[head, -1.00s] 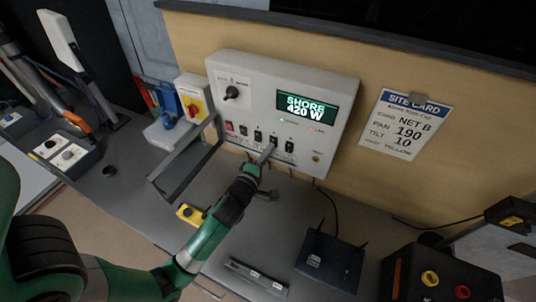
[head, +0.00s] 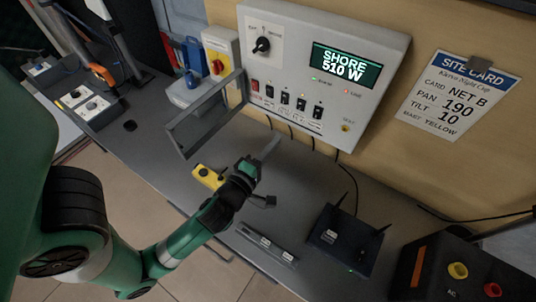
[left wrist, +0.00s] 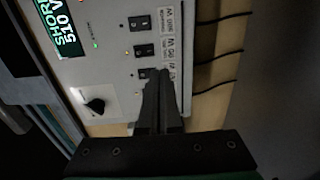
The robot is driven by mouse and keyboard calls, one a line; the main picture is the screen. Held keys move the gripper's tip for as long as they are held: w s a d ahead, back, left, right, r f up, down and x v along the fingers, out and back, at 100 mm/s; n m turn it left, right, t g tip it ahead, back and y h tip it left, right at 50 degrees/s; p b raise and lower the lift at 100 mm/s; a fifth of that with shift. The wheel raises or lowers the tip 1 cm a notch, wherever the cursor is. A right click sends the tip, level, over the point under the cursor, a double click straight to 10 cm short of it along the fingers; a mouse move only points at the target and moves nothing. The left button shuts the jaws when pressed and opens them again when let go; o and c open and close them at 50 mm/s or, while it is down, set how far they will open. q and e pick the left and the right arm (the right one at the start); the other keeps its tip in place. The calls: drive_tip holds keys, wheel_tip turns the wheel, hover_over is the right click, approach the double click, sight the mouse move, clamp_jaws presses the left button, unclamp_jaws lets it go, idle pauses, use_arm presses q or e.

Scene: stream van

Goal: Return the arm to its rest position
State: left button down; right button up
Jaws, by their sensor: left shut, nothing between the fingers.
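My left gripper (head: 271,147) is shut and empty. In the head view its arm comes in from the lower left, and the fingers point up and right, over the bench below the power panel. In the left wrist view the shut fingers (left wrist: 163,80) show in front of the switch row. The white power panel (head: 285,75) has a knob, a red switch, several black rocker switches and a screen reading SHORE 510 W. It also shows in the left wrist view (left wrist: 115,35). My right gripper is not in view.
An open grey frame (head: 190,140) sticks out left of the panel, close to my left arm. A yellow box (head: 208,177), a grey strip (head: 267,244) and a black router (head: 345,240) lie on the bench. A site card (head: 455,95) hangs on the wall.

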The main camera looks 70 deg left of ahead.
use_arm(q)
drive_tip(key=shift+f+v, duration=0.2)
drive_tip(key=shift+v, duration=1.05)
drive_tip(key=shift+w, duration=0.1)
